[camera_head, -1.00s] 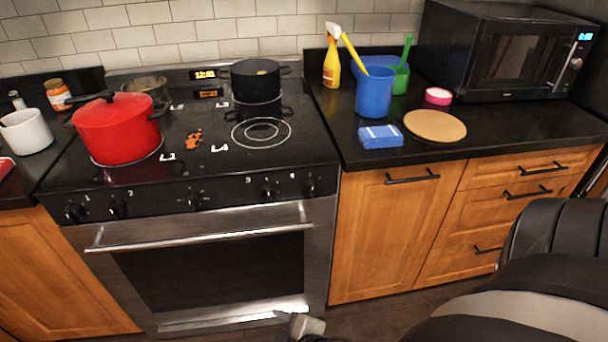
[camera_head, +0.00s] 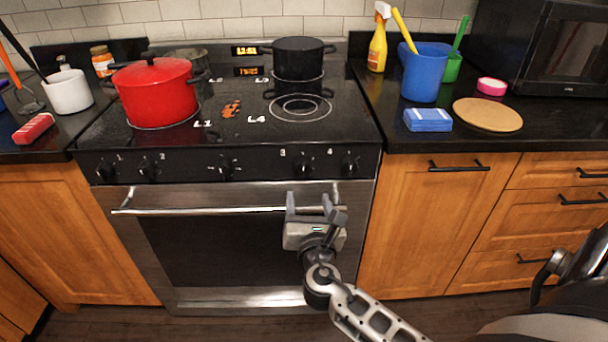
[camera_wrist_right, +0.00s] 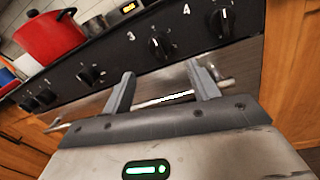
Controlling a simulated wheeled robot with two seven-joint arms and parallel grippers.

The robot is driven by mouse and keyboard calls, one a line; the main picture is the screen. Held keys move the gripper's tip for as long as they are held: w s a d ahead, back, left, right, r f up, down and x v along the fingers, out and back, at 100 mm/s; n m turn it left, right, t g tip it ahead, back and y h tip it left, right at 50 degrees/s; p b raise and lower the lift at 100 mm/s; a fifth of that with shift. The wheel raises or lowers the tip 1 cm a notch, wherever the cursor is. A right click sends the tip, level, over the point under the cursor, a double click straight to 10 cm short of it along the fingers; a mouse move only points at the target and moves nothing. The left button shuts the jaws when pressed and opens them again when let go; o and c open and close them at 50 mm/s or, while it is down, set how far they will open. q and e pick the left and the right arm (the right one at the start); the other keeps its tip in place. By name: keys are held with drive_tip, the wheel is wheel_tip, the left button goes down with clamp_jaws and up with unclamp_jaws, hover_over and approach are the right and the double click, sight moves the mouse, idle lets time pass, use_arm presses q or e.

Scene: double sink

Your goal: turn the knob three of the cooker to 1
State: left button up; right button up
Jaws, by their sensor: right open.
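The cooker (camera_head: 250,235) has a black front panel with a row of black knobs. Knob three (camera_head: 303,166) is right of the printed 3, and it also shows in the right wrist view (camera_wrist_right: 160,46). My right gripper (camera_head: 309,203) is open and empty, in front of the oven door's handle and below knob three. In the right wrist view its two fingers (camera_wrist_right: 161,76) point up toward knob three, apart from it. My left gripper is not in view.
Knob four (camera_head: 350,166) is close on the right of knob three; the middle knob (camera_head: 224,168) is to its left. The oven handle (camera_head: 215,210) runs below the panel. A red pot (camera_head: 157,95) and a black pot (camera_head: 299,60) stand on the hob.

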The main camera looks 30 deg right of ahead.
sight(304, 174)
drive_tip(key=x, duration=0.9)
drive_tip(key=shift+w+d, duration=0.1)
drive_tip(key=shift+w, duration=0.1)
drive_tip(key=c, duration=1)
